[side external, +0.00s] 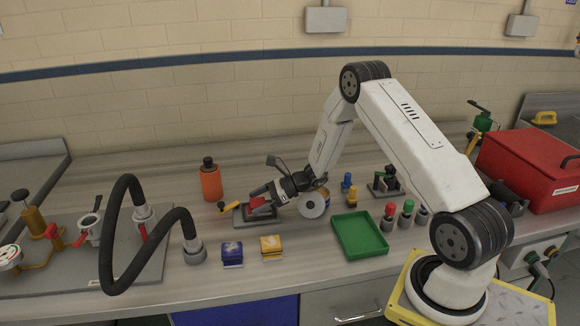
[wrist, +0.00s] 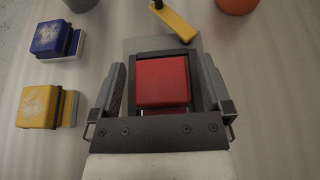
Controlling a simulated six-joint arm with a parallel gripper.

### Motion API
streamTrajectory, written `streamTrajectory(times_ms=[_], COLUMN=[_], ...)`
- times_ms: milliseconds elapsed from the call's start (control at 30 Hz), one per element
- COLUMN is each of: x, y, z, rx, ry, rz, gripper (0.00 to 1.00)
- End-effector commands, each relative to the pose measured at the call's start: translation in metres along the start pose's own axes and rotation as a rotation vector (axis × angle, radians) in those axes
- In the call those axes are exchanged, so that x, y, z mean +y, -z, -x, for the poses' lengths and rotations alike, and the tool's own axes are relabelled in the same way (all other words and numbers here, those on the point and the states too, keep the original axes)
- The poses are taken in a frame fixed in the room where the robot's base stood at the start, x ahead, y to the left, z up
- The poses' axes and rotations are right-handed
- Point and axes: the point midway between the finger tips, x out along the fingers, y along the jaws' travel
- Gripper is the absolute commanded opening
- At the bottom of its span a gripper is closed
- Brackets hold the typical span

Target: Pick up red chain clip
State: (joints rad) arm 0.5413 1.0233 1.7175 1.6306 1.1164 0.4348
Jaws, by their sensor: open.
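The red chain clip (wrist: 162,82) is a red block on a grey plate (wrist: 133,46). In the wrist view it lies between the two fingers of my gripper (wrist: 161,88). The fingers are open, with a gap on each side of the red block. In the side external view my gripper (side external: 264,194) is low over the bench at the plate, and the red clip (side external: 257,203) is partly hidden by the fingers.
A blue clip (side external: 232,253) and a yellow clip (side external: 271,246) stand in front. A yellow handle (wrist: 175,22) is just beyond the red block. An orange bottle (side external: 210,182) stands behind, and a green tray (side external: 360,235) lies to the right.

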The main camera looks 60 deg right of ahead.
Motion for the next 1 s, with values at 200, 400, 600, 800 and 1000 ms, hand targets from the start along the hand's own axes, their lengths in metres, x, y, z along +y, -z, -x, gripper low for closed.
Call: streamTrajectory(times_ms=[200,400,600,800,1000], x=[0.0001,0.0001,0.0002,0.0002,-0.0001], y=[0.0000,0.0000,-0.0001,-0.0001,-0.0007], z=[-0.0085,-0.0082,-0.0080,-0.0079,-0.0078], rx=[0.000,0.000,0.000,0.000,-0.001], ry=[0.000,0.000,0.000,0.000,0.000], rz=[-0.001,-0.001,-0.001,-0.001,0.000], gripper=[1.00,1.00,1.00,0.46,0.00])
